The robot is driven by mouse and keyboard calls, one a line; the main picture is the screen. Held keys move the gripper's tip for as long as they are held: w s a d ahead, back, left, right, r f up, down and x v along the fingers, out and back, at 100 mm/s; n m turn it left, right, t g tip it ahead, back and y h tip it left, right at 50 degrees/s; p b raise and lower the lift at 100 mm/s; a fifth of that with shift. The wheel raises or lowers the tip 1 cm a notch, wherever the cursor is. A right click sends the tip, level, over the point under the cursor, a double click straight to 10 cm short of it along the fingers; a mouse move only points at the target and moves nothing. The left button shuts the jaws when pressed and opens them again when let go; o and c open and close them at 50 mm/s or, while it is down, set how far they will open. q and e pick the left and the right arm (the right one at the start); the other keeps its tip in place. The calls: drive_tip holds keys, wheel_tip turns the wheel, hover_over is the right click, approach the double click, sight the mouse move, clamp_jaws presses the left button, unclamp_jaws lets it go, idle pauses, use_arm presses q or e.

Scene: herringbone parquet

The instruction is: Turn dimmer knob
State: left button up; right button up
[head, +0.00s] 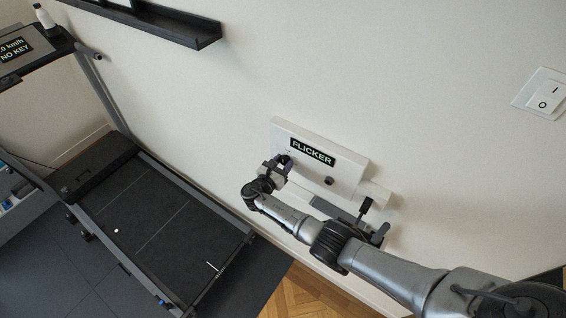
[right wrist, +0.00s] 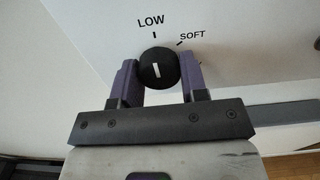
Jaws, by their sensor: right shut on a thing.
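A white panel (head: 352,170) with a black display reading "FLICKER" (head: 312,152) is on the wall. In the right wrist view, a round black dimmer knob (right wrist: 158,62) has a white line, nearly upright in the picture, on its face. The labels "LOW" (right wrist: 151,21) and "SOFT" (right wrist: 192,36) are printed beyond it. My right gripper (right wrist: 158,80) is shut on this knob, one purple finger on each side. In the head view my right gripper (head: 277,168) is at the panel's left part and mostly hides the knob. My left gripper is not in view.
A second dark knob (head: 329,180) sits to the right on the panel. A dark tray or shelf (head: 335,209) is below the panel. A treadmill (head: 150,215) stands at left, a black wall shelf (head: 165,22) above, and a rocker switch (head: 545,93) at far right.

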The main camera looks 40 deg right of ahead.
drive_tip(key=o, duration=0.9)
drive_tip(key=shift+a, duration=0.1)
drive_tip(key=shift+b+v, duration=0.75)
drive_tip(key=shift+v, duration=6.15)
